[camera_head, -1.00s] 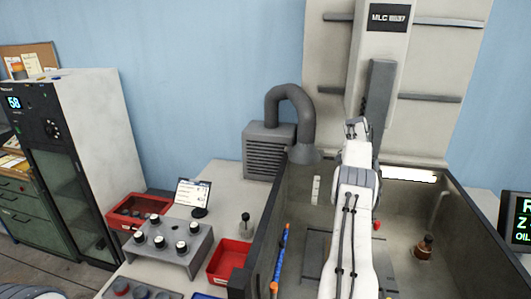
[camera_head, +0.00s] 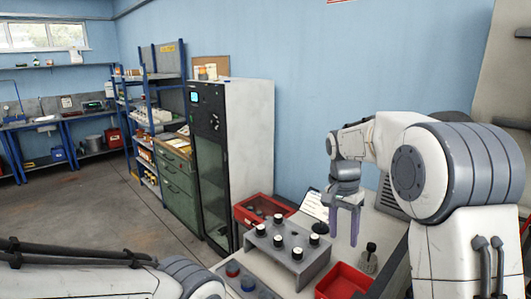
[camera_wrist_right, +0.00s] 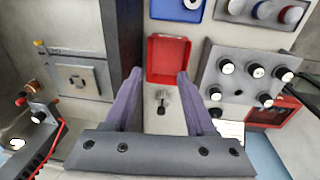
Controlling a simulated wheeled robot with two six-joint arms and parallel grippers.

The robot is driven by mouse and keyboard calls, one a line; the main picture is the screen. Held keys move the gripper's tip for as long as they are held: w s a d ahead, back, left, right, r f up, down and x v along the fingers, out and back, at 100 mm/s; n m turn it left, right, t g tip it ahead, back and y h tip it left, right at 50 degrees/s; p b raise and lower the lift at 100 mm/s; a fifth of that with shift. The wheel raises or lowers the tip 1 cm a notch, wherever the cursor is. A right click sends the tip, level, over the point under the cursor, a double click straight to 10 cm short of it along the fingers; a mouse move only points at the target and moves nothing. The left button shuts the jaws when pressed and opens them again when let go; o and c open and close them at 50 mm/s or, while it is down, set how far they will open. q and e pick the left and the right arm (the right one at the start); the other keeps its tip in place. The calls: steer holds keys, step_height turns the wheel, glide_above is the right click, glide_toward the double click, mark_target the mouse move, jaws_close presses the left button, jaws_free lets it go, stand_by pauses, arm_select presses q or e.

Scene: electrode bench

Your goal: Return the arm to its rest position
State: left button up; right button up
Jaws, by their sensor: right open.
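My right arm is bent, with its gripper (camera_head: 344,240) pointing down above the bench. The purple fingers are apart with nothing between them. In the right wrist view the open gripper (camera_wrist_right: 160,74) hangs over the bench, with a red tray (camera_wrist_right: 151,61) and a small upright post with a dark top (camera_wrist_right: 162,101) showing between the fingers. The post (camera_head: 369,260) stands on the bench right of the gripper in the head view. My left arm crosses the bottom left of the head view; its gripper is out of view.
A grey stand with several black-and-white knobbed pieces (camera_head: 265,260) is left of the gripper. Red trays (camera_head: 345,283) stand on the bench, one (camera_head: 243,219) behind the stand. A cabinet (camera_head: 250,150) stands further left. The machine tank (camera_wrist_right: 70,30) is left in the wrist view.

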steer(key=s+a+f+n+b, duration=0.25)
steer(key=s+a+n, duration=0.35)
steer(key=s+a, duration=0.4)
steer(key=s+a+f+n+b, duration=0.1)
steer(key=s+a+f+n, duration=0.1)
steer(key=s, duration=0.4)
steer(key=s+a+f+n+y+b, duration=0.1)
steer(key=s+a+f+n, duration=0.1)
steer(key=s+f+n, duration=0.2)
steer(key=s+a+f+n+y+b, duration=0.1)
steer(key=s+a+f+n, duration=0.2)
steer(key=s, duration=0.7)
steer(key=shift+n, duration=1)
steer(key=shift+c, duration=0.5)
steer(key=shift+s+d, duration=0.1)
